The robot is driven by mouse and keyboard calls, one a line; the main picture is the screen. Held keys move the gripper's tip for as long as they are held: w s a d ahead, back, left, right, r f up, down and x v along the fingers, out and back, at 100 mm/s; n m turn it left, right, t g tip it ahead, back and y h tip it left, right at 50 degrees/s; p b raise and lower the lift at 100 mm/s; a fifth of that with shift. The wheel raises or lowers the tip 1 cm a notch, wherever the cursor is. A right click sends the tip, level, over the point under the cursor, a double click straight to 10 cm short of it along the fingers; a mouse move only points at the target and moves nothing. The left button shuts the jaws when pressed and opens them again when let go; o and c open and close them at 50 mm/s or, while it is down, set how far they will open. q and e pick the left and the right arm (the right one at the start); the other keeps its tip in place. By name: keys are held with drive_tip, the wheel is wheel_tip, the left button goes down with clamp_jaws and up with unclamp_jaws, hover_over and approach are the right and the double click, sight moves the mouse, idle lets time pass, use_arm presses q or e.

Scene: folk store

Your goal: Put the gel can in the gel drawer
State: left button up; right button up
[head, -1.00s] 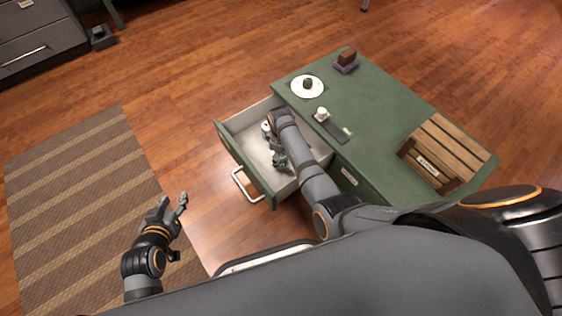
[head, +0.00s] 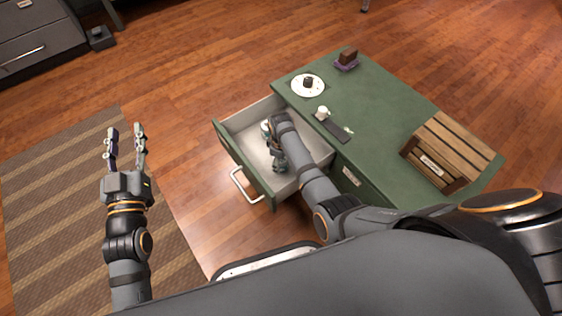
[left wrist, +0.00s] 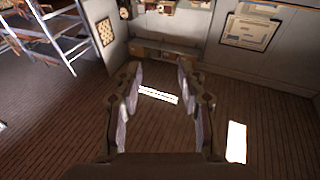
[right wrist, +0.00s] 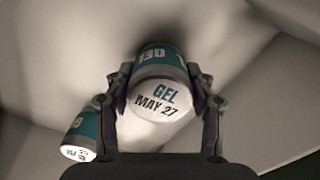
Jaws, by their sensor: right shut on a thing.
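My right gripper (head: 277,160) is down inside the open drawer (head: 228,146) of the green desk. In the right wrist view its fingers (right wrist: 160,100) are shut on the gel can (right wrist: 160,95), a white and teal can whose end reads "GEL MAY 27". A second, similar can (right wrist: 74,140) lies at the lower left in that view, apart from the fingers. In the head view my arm largely hides the held can, and I cannot tell whether it touches the drawer floor. My left gripper (head: 126,145) is open and empty over the striped rug, and its fingers show in the left wrist view (left wrist: 155,95).
The green desk (head: 385,115) carries a white plate (head: 300,88) with a dark lump, a brown block (head: 347,57), a small white item (head: 322,113), a dark strip and a wooden crate (head: 455,150). The striped rug (head: 60,170) and floor on the left are clear.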

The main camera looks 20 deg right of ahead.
drive_tip(key=o, duration=1.3)
drive_tip(key=shift+f, duration=0.1)
drive_tip(key=shift+c, duration=0.2)
